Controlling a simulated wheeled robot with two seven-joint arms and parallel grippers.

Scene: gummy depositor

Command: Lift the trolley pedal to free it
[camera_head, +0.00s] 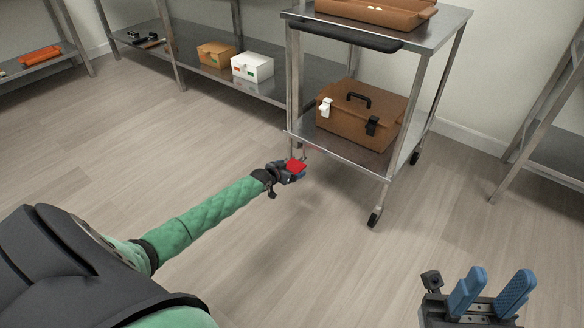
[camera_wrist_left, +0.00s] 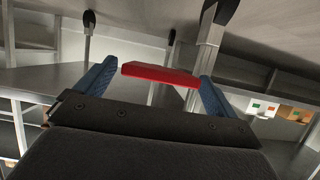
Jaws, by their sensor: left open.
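The metal trolley (camera_head: 417,92) stands right of centre in the head view, on small black wheels. Its red pedal (camera_head: 296,165) is low at the near left leg. My left gripper (camera_head: 291,174) is at the pedal, low over the floor. In the left wrist view the red pedal (camera_wrist_left: 160,74) lies across the space between the two blue fingers of my left gripper (camera_wrist_left: 158,80). The fingers are spread; I cannot tell whether they touch the pedal. My right gripper (camera_head: 497,287) is open and empty at the lower right, away from the trolley.
A brown toolbox (camera_head: 364,113) sits on the trolley's lower shelf and a brown tray (camera_head: 375,12) on top. A long metal shelf (camera_head: 190,62) behind holds a brown box (camera_head: 216,54) and a white box (camera_head: 252,66). Another rack stands at the right. The wooden floor in front is clear.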

